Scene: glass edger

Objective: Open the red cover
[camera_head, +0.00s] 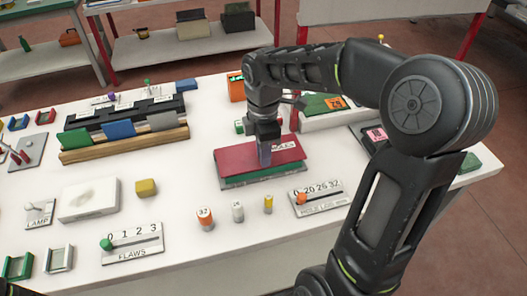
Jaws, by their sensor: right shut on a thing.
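The red cover (237,161) lies flat, or nearly so, over a green-edged base (262,178) in the middle of the white table. My right gripper (265,155) points down at the cover's right half, and its fingers are at the cover. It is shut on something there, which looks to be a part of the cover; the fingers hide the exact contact.
A slider plate (314,194) with numbers stands right of the cover. Orange, white and yellow cylinders (237,212) stand in front. A yellow block (146,187) and a white box (88,200) are at left. Racks of coloured plates (118,130) stand behind left.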

